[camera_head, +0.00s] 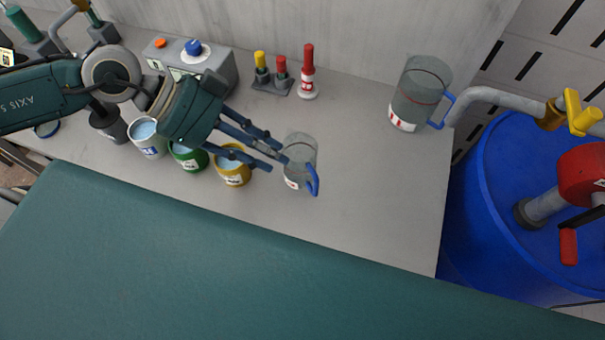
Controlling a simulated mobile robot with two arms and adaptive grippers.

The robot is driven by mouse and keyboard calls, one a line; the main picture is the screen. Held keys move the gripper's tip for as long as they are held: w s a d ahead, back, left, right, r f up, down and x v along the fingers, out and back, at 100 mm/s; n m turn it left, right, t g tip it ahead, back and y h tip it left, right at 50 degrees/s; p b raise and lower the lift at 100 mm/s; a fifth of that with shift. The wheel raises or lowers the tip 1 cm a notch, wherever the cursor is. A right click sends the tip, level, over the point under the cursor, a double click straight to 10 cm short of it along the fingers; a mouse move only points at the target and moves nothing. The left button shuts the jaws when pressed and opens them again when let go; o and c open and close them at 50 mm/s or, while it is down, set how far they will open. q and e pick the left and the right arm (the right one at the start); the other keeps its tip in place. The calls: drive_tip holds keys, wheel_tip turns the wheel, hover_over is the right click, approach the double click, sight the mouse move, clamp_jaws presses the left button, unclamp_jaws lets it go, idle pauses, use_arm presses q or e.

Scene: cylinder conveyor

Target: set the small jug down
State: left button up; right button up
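The small jug (299,153) is clear with a blue handle at its lower right. It appears upright at the middle of the grey table; I cannot tell whether its base touches the surface. My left gripper (279,153) reaches in from the left, its two dark fingers apart and their tips at the jug's left side. I cannot tell whether they touch the jug. A larger clear jug (417,97) with a blue handle stands at the table's right. My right gripper is not in view.
A white cup (147,139), a green cup (188,158) and a yellow cup (233,169) stand left of the small jug. Red and yellow cylinders (281,67) stand at the back. A blue barrel (500,230) with a tap is at right. The table (385,200) is clear right of the small jug.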

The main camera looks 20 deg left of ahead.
sight(304, 170)
use_arm(q)
drive_tip(key=x, duration=0.2)
drive_tip(key=p+x, duration=0.1)
drive_tip(key=x, duration=0.2)
drive_tip(key=shift+w+d+f+p, duration=0.1)
drive_tip(key=shift+w+d+p, duration=0.05)
drive_tip(key=shift+w+p, duration=0.15)
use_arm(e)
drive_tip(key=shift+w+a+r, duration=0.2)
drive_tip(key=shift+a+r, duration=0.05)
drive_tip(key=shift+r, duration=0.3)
use_arm(q)
drive_tip(key=shift+c, duration=0.3)
clamp_jaws()
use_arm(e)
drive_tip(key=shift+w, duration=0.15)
